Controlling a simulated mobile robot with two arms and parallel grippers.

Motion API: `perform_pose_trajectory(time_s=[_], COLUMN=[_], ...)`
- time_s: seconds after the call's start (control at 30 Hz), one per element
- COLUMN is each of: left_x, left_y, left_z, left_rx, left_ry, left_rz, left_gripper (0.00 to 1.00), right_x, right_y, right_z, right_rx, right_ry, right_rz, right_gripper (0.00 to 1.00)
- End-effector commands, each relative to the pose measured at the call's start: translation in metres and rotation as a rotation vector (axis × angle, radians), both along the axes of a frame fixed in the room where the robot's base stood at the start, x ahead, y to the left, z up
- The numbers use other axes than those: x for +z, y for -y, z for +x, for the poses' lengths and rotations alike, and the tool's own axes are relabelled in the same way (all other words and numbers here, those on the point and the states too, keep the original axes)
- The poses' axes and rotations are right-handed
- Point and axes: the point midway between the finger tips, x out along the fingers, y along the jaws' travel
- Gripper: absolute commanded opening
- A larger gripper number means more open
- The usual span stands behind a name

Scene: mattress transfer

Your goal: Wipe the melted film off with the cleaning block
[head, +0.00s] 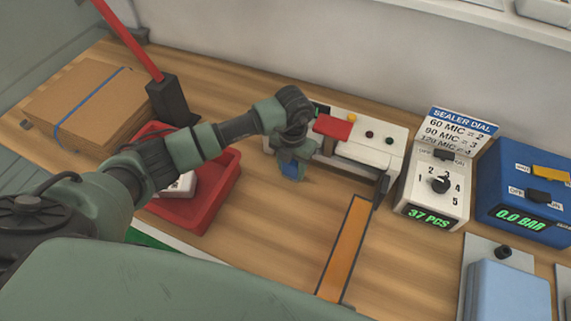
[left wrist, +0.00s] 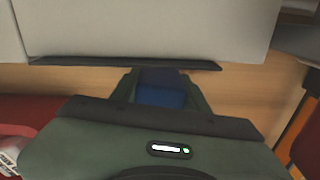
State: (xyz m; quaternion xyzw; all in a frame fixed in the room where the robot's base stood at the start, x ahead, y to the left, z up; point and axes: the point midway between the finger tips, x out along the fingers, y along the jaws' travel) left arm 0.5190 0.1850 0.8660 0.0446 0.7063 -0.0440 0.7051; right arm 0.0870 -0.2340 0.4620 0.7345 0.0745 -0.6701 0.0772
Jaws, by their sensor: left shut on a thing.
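My left gripper (head: 290,168) reaches down at the left front of the white sealer (head: 395,145). It is shut on a blue block (head: 291,172), the cleaning block. In the left wrist view the blue block (left wrist: 162,92) sits between the fingers of my left gripper (left wrist: 162,85), close to a dark strip (left wrist: 120,64) along the pale sealer body. I cannot tell whether the block touches the strip. The sealer has a red pad (head: 333,127) on top. I cannot make out any melted film. My right gripper is not in view.
A red tray (head: 222,190) stands left of the gripper, partly behind my left arm. Cardboard (head: 85,95) lies behind it. A dial box (head: 437,190) and a blue pressure box (head: 525,185) stand right. An orange strip (head: 346,250) lies in front of the sealer.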

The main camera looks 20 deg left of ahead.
Motion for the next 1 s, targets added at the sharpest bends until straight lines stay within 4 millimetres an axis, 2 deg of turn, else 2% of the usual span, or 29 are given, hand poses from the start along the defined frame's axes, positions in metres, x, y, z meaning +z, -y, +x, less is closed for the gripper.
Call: perform_pose_trajectory(time_s=[0.17,0.5,0.77,1.0], left_x=[-0.001,-0.004,-0.004,-0.004], left_y=[0.008,0.037,0.046,0.067], left_z=[0.0,0.0,-0.001,-0.001], left_rx=[-0.002,-0.002,-0.003,-0.004], left_ry=[0.001,0.001,-0.002,-0.003], left_rz=[-0.001,-0.001,-0.001,-0.001], left_gripper=[0.03,0.03,0.03,0.03], right_x=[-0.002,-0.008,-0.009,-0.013], right_y=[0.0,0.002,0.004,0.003], right_z=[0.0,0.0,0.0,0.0], right_rx=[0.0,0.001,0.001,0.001], right_ry=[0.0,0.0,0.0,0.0], right_rz=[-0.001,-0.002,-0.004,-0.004], right_gripper=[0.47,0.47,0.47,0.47])
